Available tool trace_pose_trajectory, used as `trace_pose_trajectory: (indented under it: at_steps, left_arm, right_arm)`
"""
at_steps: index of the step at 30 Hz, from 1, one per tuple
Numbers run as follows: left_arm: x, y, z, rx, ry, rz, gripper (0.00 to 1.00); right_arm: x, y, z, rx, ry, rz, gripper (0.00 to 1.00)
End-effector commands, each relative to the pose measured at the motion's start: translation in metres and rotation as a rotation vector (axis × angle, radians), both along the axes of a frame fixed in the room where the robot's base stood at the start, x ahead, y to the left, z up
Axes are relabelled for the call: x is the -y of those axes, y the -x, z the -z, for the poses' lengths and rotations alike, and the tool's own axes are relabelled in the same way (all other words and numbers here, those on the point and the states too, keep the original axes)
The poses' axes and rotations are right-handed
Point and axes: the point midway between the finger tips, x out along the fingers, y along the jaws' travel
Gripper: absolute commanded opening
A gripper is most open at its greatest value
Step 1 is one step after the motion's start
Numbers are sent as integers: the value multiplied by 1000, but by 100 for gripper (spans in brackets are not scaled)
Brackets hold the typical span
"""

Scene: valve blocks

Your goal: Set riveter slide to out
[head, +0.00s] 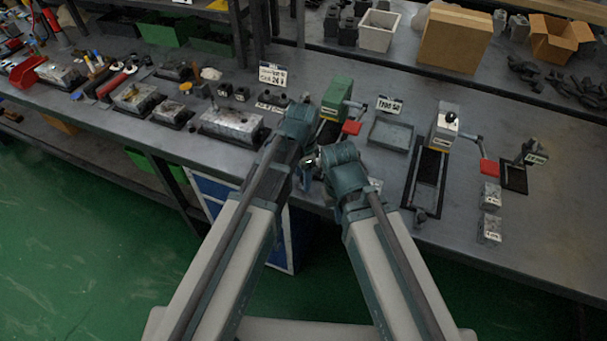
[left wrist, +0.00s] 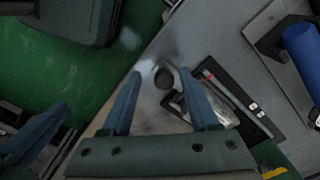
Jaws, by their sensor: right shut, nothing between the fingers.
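A green press (head: 337,98) with a red-tipped lever stands just beyond my grippers in the head view. A grey press (head: 445,125) stands to its right behind a black rail frame (head: 409,190). I cannot tell by label which one is the riveter. In the left wrist view, a black strip (left wrist: 262,122) with red and white marks lies right of my fingers, beside a round dark knob (left wrist: 163,78). My left gripper (left wrist: 157,74) is open, with the knob showing between its fingertips. My right gripper (head: 338,163) is shut and empty; its fingertips are mostly hidden.
A shallow grey tray (head: 390,134) sits between the presses. Small grey blocks (head: 490,212) stand at the right front. Metal blocks (head: 232,124) and tools fill the left bench. A blue cylinder (left wrist: 302,52) shows in the left wrist view. The bench's front edge is close beneath my arms.

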Motion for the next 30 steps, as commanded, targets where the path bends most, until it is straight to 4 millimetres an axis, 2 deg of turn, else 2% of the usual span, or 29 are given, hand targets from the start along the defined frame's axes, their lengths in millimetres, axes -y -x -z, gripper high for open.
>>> trace_pose_trajectory:
  at_steps: [14, 20, 30]
  left_arm:
    - [1, -2, -7, 4, 0, 0, 62]
    - [1, -2, -26, 4, 0, 0, 62]
    - [0, -2, -78, 3, 1, 0, 62]
  right_arm:
    - [0, 0, -7, 0, 0, 0, 0]
    - [0, 0, -26, 0, 0, 0, 0]
    - [0, 0, -78, 0, 0, 0, 0]
